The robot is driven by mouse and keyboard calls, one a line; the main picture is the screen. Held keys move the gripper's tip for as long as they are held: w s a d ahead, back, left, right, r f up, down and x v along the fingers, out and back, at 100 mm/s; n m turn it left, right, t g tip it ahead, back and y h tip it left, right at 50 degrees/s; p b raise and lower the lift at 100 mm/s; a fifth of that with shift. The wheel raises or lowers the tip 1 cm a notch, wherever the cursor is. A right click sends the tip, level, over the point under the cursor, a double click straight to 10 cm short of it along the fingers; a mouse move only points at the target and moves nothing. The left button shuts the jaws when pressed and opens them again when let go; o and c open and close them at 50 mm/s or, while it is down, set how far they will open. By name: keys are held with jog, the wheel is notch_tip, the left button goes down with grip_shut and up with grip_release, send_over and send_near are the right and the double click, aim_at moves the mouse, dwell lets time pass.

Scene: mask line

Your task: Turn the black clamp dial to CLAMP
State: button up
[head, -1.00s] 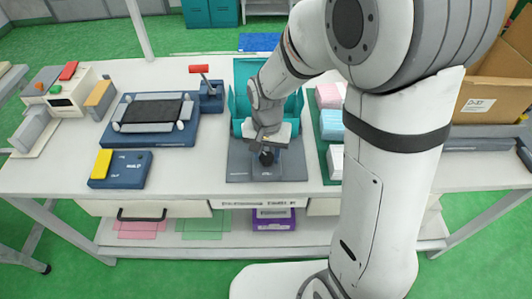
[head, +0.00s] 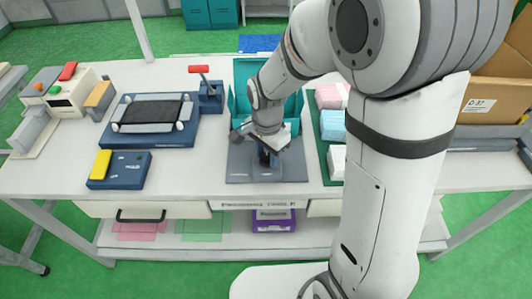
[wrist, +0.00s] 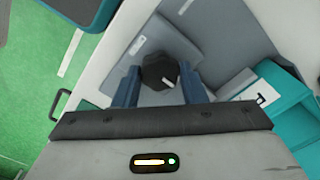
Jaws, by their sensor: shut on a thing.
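The black clamp dial (wrist: 160,70) shows in the wrist view as a dark lobed knob between the two blue fingers of my gripper (wrist: 159,83). My gripper is shut on the dial. In the head view my gripper (head: 266,157) is low over the grey plate (head: 240,172) in front of the teal fixture (head: 238,103), and it hides most of the dial. I cannot read any CLAMP mark or tell the dial's setting.
Left of the plate stand a blue frame fixture (head: 188,132) with a red-handled lever (head: 200,69) and a blue box with a yellow block (head: 102,163). Right of it are stacked pink, blue and white packs (head: 333,124). The bench front is clear.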

aim_at(267, 157)
jog(key=shift+w+r, duration=0.1)
jog(key=o, duration=1)
notch_tip(267, 157, up, 8)
jog(key=shift+f, duration=0.15)
dwell(0.4)
jog(key=s+d+r+n+t, duration=0.1)
jog(key=s+d+r+n, duration=0.1)
jog(key=s+d+n, duration=0.1)
jog(key=s+d+r+n+p, duration=0.1)
jog(key=s+d+r+n, duration=0.1)
jog(key=s+d, duration=0.3)
jog(key=s+d+r+n+t+p, duration=0.1)
jog(key=s+d+r+n, duration=0.1)
jog(key=s+d+n, duration=0.2)
jog(key=shift+s+r+n+t, duration=0.3)
jog(key=shift+s, duration=0.05)
